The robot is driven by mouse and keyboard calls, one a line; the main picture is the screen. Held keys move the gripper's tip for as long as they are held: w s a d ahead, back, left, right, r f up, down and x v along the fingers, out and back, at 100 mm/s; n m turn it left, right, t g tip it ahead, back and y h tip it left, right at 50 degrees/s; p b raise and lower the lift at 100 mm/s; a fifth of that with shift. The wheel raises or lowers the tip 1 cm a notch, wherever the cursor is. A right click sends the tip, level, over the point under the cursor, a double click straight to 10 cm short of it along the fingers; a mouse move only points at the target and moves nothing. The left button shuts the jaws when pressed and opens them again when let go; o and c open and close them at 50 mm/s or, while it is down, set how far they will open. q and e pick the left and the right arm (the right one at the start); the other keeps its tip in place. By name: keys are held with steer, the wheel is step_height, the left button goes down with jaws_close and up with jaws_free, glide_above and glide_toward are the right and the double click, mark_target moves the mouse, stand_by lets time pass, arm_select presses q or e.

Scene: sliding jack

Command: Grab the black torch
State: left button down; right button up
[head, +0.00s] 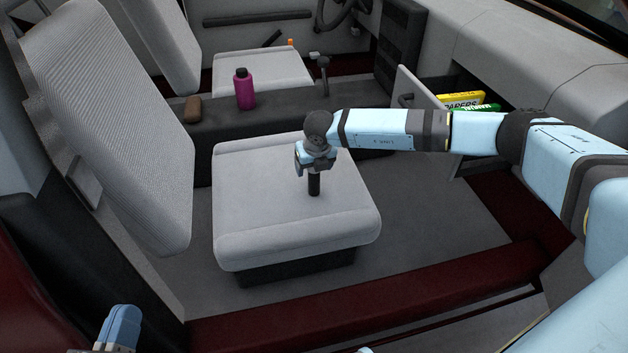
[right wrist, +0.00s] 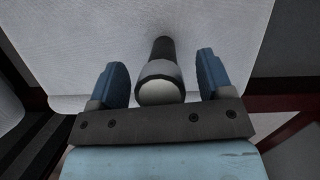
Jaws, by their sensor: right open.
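The black torch (head: 314,185) stands on the grey seat cushion (head: 250,205) in the head view, its upper part hidden by my right gripper. My right gripper (head: 315,165) is above and around the torch, pointing down. In the right wrist view the torch (right wrist: 161,72) lies between the two blue fingers of my right gripper (right wrist: 162,80), with its pale round end toward the camera. Gaps show on both sides, so the fingers are open and apart from it. My left gripper (head: 118,328) is at the lower left edge, partly cut off; its opening cannot be made out.
A magenta bottle (head: 244,90) and a brown object (head: 193,109) sit on the dark centre console (head: 285,118). An open glove box (head: 418,95) holds yellow and green packets (head: 463,101). The seat backrest (head: 105,110) rises at left. The cushion around the torch is clear.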

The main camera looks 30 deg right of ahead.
steer(key=shift+w+f, duration=0.1)
steer(key=shift+f, duration=0.15)
steer(key=c, duration=1.1)
steer(key=shift+r, duration=0.2)
